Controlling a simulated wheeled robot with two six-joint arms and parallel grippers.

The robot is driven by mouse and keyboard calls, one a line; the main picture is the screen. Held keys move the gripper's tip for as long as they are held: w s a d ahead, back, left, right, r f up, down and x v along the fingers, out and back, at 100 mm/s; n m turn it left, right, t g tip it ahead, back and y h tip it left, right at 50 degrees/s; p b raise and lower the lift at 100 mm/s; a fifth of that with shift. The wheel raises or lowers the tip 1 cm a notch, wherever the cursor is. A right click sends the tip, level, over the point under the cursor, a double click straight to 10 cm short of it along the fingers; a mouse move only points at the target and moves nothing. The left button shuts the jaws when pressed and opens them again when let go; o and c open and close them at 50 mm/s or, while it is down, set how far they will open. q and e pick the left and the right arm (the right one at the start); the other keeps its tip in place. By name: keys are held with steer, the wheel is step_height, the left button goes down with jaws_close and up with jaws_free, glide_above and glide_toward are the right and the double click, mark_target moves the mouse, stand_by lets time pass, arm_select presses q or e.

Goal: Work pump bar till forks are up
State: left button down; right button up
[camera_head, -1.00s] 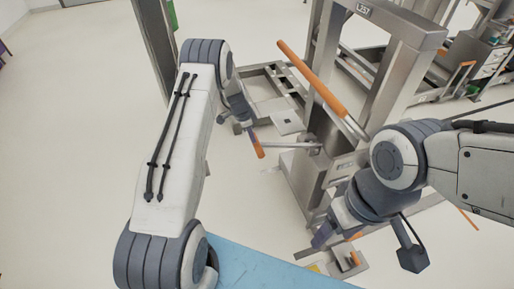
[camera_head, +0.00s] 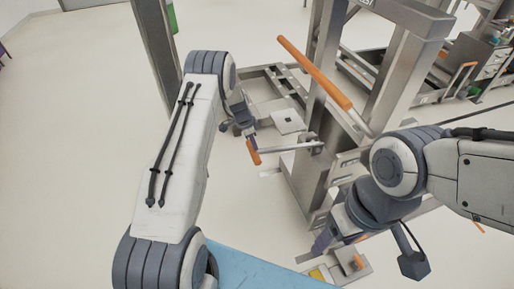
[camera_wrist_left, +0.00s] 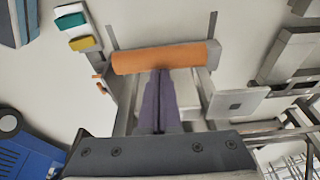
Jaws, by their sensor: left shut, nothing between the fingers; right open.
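The pump bar (camera_head: 285,148) is a thin metal rod with a short orange grip at its left end, running out from the metal lift (camera_head: 312,185). In the left wrist view the orange grip (camera_wrist_left: 160,58) lies across, just beyond the purple fingertips. My left gripper (camera_head: 250,133) is shut and empty beside this grip; I cannot tell whether it touches. My right gripper (camera_head: 322,243) is open, low in front of the lift, partly hidden by its own wrist. I cannot clearly make out the forks or their height.
A long orange handle (camera_head: 315,72) slants across the lift's upright frame (camera_head: 410,60). A low metal frame (camera_head: 285,80) lies behind. A small orange-and-metal part (camera_head: 358,262) is near my right gripper. Open floor (camera_head: 70,150) lies to the left.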

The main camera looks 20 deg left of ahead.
arm_select(q)
steer(key=shift+d+f, duration=0.1)
steer(key=shift+f, duration=0.45)
steer(key=shift+s+a+r, duration=0.15)
steer(key=shift+s+a, duration=0.05)
steer(key=shift+a, duration=0.1)
arm_select(e)
steer(key=shift+f, duration=0.3)
arm_select(q)
steer(key=shift+s+a+r, duration=0.25)
steer(key=shift+s+a, duration=0.15)
steer(key=shift+a, duration=0.15)
steer(key=shift+s+a+r, duration=0.25)
steer(key=shift+s+a, duration=0.15)
steer(key=shift+a, duration=0.15)
arm_select(e)
steer(key=shift+f, duration=0.1)
arm_select(q)
steer(key=shift+r, duration=0.1)
steer(key=v, duration=1)
steer(key=shift+r, duration=0.15)
